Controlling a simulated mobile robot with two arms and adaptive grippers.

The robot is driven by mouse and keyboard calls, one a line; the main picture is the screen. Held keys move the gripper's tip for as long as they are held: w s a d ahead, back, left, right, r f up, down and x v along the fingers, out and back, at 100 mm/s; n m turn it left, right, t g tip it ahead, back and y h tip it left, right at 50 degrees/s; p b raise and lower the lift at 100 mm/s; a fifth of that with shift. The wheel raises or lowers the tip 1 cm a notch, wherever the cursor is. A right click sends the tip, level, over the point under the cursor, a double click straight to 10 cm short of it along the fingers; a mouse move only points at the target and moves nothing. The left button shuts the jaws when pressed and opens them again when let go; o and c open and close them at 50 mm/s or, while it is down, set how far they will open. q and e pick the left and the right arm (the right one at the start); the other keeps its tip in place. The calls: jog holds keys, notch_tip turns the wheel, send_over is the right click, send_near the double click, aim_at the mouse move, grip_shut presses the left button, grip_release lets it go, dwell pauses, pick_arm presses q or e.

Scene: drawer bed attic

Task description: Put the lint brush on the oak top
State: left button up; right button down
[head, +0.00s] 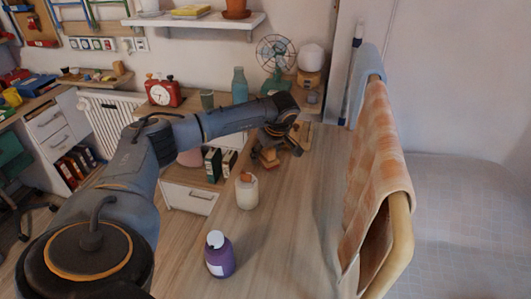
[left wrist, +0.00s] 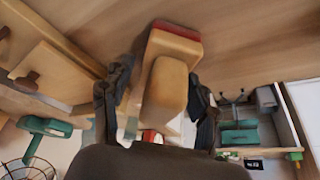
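A wooden piece with a red strip along one end, which seems to be the lint brush, is between the fingers of my left gripper (left wrist: 158,98) in the left wrist view; the brush (left wrist: 168,85) fills most of the gap. In the head view my left gripper (head: 280,143) is low over the far part of the pale wood top, probably the oak top (head: 290,215). A tan wooden piece (head: 268,158) shows under it, partly hidden. I cannot tell whether the fingers press on the brush or whether it touches the top. My right gripper is out of view.
A white jar (head: 246,191) and a purple bottle (head: 219,256) stand on the near left of the top. An orange checked cloth (head: 378,170) hangs over a rail at right. A green fan (head: 275,60) stands behind. The top's middle is clear.

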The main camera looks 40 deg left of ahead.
aim_at(273, 162)
pick_arm(q)
jog(key=v, duration=1.2)
jog(key=shift+r+b, duration=0.2)
jog(key=shift+b, duration=0.2)
